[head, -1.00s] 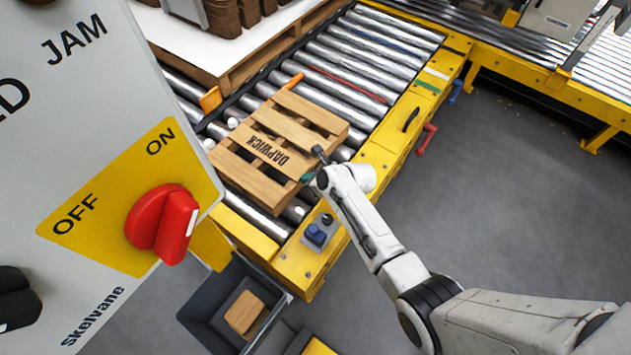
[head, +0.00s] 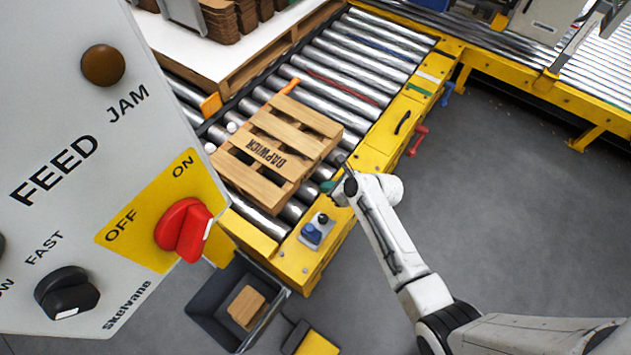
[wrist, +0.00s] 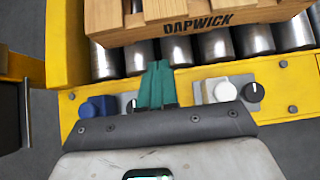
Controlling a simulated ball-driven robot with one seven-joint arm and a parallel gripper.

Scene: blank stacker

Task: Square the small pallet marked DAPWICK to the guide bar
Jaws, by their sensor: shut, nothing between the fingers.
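The wooden pallet marked DAPWICK (head: 262,152) lies on the conveyor rollers, its slats and printed name facing up. It also shows at the top of the wrist view (wrist: 215,17), its lettered side facing me. My gripper (head: 328,186) is by the pallet's near right side, over the yellow conveyor edge. In the wrist view its teal fingers (wrist: 157,68) are together and empty, with a gap between their tips and the pallet.
A switch box (head: 317,230) stands on the yellow frame (head: 375,162) near my gripper. A grey control panel (head: 90,180) fills the left foreground. A bin (head: 215,310) with a wooden block stands below the conveyor. Rollers (head: 345,75) beyond the pallet are clear.

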